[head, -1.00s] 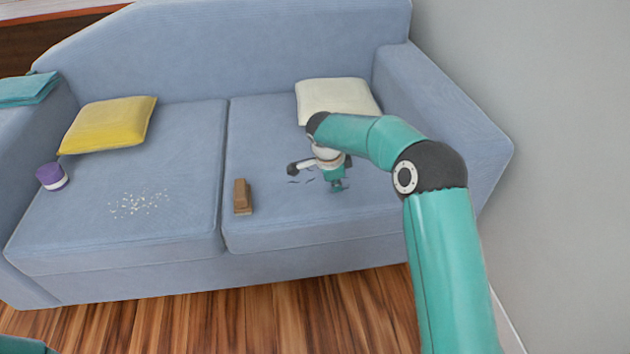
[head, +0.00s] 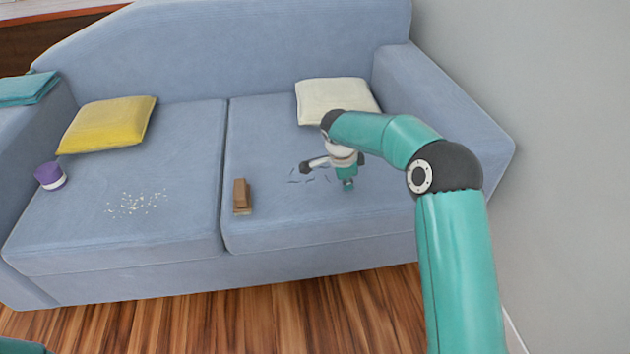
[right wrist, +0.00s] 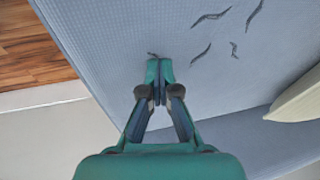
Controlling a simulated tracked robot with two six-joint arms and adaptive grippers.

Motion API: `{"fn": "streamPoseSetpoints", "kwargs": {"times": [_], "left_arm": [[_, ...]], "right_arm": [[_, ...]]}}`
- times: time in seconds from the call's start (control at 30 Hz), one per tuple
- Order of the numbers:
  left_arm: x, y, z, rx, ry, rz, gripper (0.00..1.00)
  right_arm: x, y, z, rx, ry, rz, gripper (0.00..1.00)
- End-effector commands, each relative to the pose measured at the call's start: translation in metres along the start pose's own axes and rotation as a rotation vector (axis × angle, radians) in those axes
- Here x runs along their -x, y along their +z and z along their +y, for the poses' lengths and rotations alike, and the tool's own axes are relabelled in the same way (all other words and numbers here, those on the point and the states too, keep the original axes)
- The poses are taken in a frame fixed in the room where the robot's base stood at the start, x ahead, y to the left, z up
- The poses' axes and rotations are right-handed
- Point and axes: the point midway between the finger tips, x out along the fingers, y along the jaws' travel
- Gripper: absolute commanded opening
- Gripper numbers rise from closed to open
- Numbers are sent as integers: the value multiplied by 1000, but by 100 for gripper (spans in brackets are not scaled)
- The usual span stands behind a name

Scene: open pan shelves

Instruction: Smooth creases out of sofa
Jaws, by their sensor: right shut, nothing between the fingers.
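The blue sofa (head: 270,60) has two seat cushions. The right seat cushion (head: 300,220) carries several thin dark wavy creases (head: 306,170); they also show in the right wrist view (right wrist: 211,18), mostly above and to the right of the fingers. My right gripper (head: 347,185) is shut and empty, pointing down at this cushion just right of the creases. In the right wrist view its fingertips (right wrist: 159,75) are together beside one short crease (right wrist: 153,54). I cannot tell whether the tips touch the fabric. My left gripper is not in view.
A brown wooden brush-like block (head: 241,197) stands left of the creases. A cream pillow (head: 335,100) lies behind. The left cushion holds pale crumbs (head: 137,203), a yellow pillow (head: 108,125) and a purple-and-white container (head: 50,176). A teal cloth (head: 28,89) covers the left armrest.

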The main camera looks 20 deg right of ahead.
Motion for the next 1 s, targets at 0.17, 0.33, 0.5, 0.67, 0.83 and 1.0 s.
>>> {"fn": "streamPoseSetpoints", "kwargs": {"times": [0.17,0.33,0.5,0.67,0.83,1.0], "left_arm": [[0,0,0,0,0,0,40],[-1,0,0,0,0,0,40],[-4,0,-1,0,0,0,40],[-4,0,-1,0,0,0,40],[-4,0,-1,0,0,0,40],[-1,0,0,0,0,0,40]], "right_arm": [[-2,-1,1,0,3,2,0],[-3,-4,1,-1,3,2,0],[-5,-13,2,-2,3,3,0],[-5,-17,2,0,3,2,0],[-4,-16,2,0,3,2,0],[0,-17,0,0,2,2,0]]}}
